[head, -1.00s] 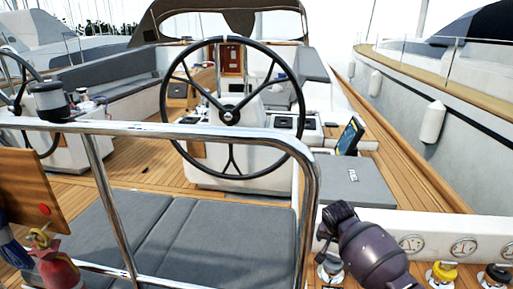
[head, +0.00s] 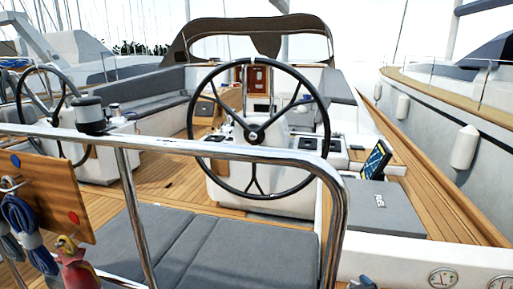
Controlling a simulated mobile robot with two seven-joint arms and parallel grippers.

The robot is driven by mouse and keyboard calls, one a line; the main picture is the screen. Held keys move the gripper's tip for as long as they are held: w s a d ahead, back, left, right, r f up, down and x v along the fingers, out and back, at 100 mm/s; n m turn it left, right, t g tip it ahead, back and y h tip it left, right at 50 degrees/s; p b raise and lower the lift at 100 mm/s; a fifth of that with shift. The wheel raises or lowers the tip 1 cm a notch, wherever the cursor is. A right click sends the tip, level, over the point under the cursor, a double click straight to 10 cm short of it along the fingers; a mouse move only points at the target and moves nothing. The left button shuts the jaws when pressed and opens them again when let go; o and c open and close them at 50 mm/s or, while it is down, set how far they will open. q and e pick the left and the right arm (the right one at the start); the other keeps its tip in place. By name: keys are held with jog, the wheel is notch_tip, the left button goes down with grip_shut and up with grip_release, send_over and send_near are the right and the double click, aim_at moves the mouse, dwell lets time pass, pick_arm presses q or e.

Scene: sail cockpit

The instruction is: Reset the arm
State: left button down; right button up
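Neither of my grippers can be made out in the head view. A small dark sliver (head: 365,282) shows at the bottom edge, right of the rail's foot. I cannot tell whether it is part of my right arm. No part of my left arm shows. The large black steering wheel (head: 254,137) stands upright in the middle, with nothing of mine near it.
A chrome rail (head: 230,149) crosses in front of me and bends down at the right. Grey seat cushions (head: 215,250) lie behind it. Gauges (head: 443,278) sit lower right.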

jog(key=s+d+f+m+g+h, duration=0.1)
jog(key=s+f, duration=0.5)
jog(key=s, duration=0.6)
jog(key=s+d+f+m+g+h, duration=0.1)
jog(key=s+d+f+g, duration=0.1)
jog(key=s+f, duration=0.5)
jog(key=s+d, duration=0.1)
jog(key=s, duration=0.4)
jog(key=shift+s+d+f+m+b, duration=0.15)
jog(key=shift+s+f+m+b, duration=0.1)
jog(key=shift+s+m+b, duration=0.1)
